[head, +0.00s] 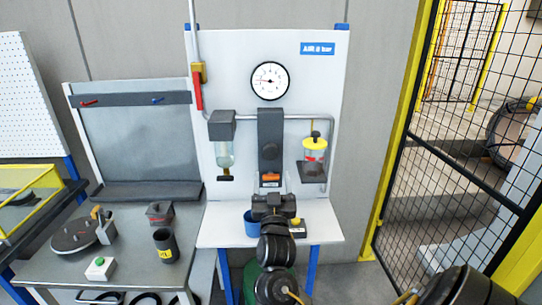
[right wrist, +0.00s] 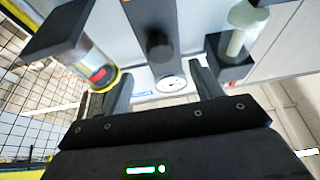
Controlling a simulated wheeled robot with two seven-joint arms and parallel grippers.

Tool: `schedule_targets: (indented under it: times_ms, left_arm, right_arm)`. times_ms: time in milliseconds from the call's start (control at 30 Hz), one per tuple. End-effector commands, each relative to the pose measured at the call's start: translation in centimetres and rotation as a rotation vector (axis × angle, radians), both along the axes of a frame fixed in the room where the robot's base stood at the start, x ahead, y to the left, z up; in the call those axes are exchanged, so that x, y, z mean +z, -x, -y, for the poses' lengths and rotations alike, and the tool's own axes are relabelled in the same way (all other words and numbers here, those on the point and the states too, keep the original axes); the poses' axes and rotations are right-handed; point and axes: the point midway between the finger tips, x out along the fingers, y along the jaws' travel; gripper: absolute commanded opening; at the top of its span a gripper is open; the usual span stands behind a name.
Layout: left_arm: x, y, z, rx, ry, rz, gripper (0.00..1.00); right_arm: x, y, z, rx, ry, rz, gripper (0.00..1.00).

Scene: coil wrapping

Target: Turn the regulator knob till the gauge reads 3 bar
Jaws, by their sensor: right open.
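The regulator knob (head: 270,153) is a dark round knob on a dark upright block in the middle of the white air panel. It also shows in the right wrist view (right wrist: 160,47), where the picture is upside down. The round white gauge (head: 270,81) is above it, its needle pointing left; the numbers are too small to read surely. The gauge also shows in the right wrist view (right wrist: 171,85). My right gripper (head: 273,192) is open and empty, below and in front of the knob, apart from it. My left gripper is not in view.
A filter bowl (head: 224,155) hangs left of the regulator and a yellow-topped lubricator bowl (head: 314,150) right of it. A red-handled valve (head: 198,90) is at upper left. A blue cup (head: 251,224) stands on the shelf below. A mesh fence (head: 450,130) is at right.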

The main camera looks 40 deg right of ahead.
Motion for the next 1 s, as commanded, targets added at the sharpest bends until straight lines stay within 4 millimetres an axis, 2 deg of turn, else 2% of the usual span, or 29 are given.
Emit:
schedule_targets:
  times_ms: [33, 100, 400, 600, 867, 1000]
  left_arm:
    - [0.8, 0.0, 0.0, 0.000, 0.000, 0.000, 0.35]
    - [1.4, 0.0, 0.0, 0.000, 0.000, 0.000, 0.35]
    - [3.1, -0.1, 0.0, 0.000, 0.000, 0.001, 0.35]
    - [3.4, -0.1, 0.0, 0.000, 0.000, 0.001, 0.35]
    - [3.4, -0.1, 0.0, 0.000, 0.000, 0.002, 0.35]
    - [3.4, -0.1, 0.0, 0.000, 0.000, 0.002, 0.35]
  right_arm:
    - [0.9, -0.7, 0.6, -0.002, 0.005, -0.001, 0.65]
    - [1.4, -1.8, 1.3, -0.002, 0.005, -0.001, 0.65]
    - [3.1, -5.3, 4.0, -0.001, 0.003, -0.001, 0.65]
    - [3.3, -6.2, 4.7, 0.001, 0.000, -0.002, 0.65]
    - [3.3, -6.2, 4.7, 0.001, 0.000, -0.001, 0.65]
    - [3.3, -6.2, 4.7, 0.001, 0.000, -0.001, 0.48]
